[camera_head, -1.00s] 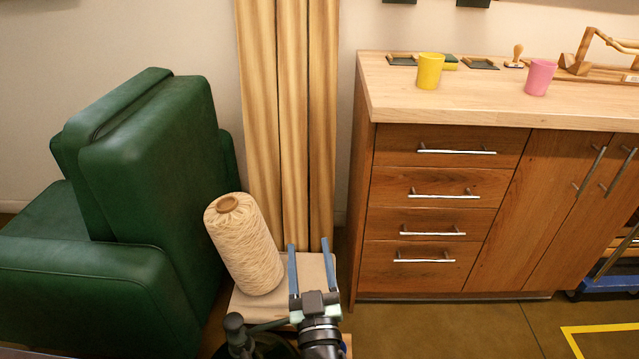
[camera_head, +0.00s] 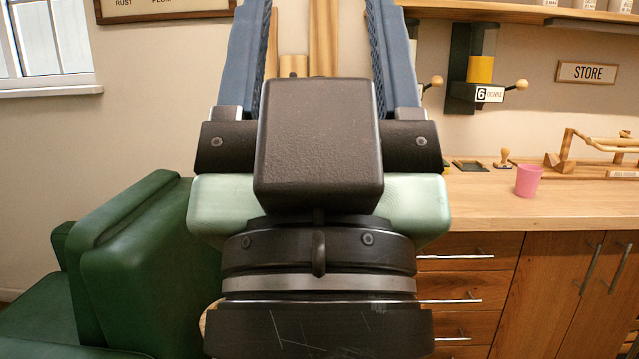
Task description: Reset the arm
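My gripper (camera_head: 317,30) fills the middle of the head view, close to the camera and pointing up. Its two blue fingers stand wide apart, with nothing seen between them but the background. The fingertips run to or past the top edge of the picture. The dark wrist and pale green gripper body hide much of the scene behind, including the left part of the wooden counter.
A pink cup (camera_head: 528,180) stands on the wooden counter (camera_head: 480,208) at the right. A green armchair (camera_head: 150,270) is at the lower left. A dispenser with a yellow part (camera_head: 480,69) hangs on the wall. The cream yarn cone is almost wholly hidden.

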